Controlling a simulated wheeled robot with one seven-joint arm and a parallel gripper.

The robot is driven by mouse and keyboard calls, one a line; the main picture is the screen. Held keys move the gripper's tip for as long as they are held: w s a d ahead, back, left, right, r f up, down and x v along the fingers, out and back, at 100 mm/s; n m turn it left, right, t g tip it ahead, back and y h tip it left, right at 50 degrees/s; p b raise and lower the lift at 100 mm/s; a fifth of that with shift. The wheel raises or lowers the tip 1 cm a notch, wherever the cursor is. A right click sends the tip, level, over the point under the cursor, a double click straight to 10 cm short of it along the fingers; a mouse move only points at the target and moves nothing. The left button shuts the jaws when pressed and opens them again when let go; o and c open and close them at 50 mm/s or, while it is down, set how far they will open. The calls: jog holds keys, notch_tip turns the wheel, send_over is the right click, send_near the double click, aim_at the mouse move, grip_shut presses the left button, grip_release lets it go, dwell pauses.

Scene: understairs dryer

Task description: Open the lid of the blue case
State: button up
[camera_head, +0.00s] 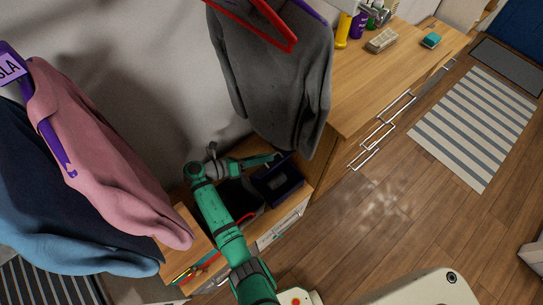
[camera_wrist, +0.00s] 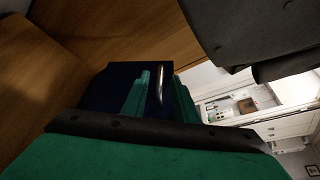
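The blue case (camera_head: 279,186) is a dark navy box on the low wooden unit, below the hanging grey sweater in the head view. It also shows in the wrist view (camera_wrist: 103,90), straight ahead of my gripper. My gripper (camera_head: 279,158) is at the back edge of the case in the head view. In the wrist view its two green fingers (camera_wrist: 162,95) stand apart, with dark blue surface and a bright shiny strip visible between them. Whether the fingers touch the case is unclear. The dim light hides how the lid sits.
A grey sweater (camera_head: 275,80) hangs just above the case. Pink clothing (camera_head: 100,150) hangs at left. A red-handled item (camera_head: 245,218) lies left of the case. The wooden counter (camera_head: 370,90) runs right, with bottles and a sponge (camera_head: 382,41).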

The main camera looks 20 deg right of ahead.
jog(key=shift+x, duration=1.75)
grip_shut()
jog(key=shift+w+f, duration=0.1)
